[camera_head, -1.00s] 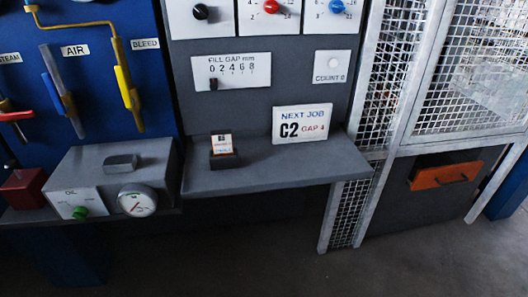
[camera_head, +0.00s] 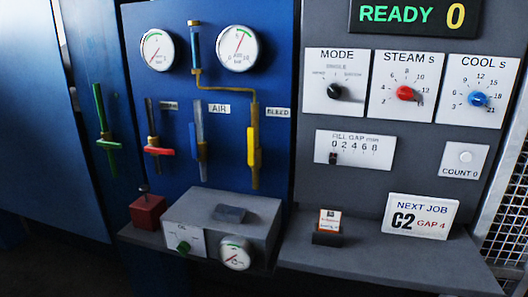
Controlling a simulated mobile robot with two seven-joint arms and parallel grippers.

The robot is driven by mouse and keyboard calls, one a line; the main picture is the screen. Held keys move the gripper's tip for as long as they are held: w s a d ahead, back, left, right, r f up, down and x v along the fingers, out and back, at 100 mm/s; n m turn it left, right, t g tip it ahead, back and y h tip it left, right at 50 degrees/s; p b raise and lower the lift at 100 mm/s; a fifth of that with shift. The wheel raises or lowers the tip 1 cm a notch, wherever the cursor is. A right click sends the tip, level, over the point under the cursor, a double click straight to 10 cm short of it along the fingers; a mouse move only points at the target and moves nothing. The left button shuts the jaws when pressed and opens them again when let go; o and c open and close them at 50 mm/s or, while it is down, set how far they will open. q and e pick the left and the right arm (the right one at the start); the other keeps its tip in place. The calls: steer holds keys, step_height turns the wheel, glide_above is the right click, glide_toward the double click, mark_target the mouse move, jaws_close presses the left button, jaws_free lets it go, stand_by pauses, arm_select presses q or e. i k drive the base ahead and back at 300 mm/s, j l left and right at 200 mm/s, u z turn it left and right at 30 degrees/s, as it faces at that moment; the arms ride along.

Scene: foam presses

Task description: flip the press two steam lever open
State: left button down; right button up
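The steam lever (camera_head: 159,151) shows in the head view on the blue panel (camera_head: 225,95), left of centre. Its red handle lies crosswise, about level, over a dark upright pipe. A small label (camera_head: 169,105) beside it is too blurred to read now. No sign in view says which press this is. Neither of my grippers is in view.
Left of the steam lever is a crosswise green lever (camera_head: 109,144). Right of it are the upright blue air lever (camera_head: 202,150) and yellow bleed lever (camera_head: 254,145). A red block (camera_head: 147,213) and grey oil box (camera_head: 255,212) stand below.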

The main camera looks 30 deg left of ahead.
mark_target(150, 147)
steer(key=u, duration=1.65)
steer(key=i+j+u, duration=0.15)
steer(key=i, duration=0.25)
steer(key=i+j+u, duration=0.15)
steer(key=i+j, duration=0.2)
steer(key=i+j+u, duration=0.15)
steer(key=i, duration=0.4)
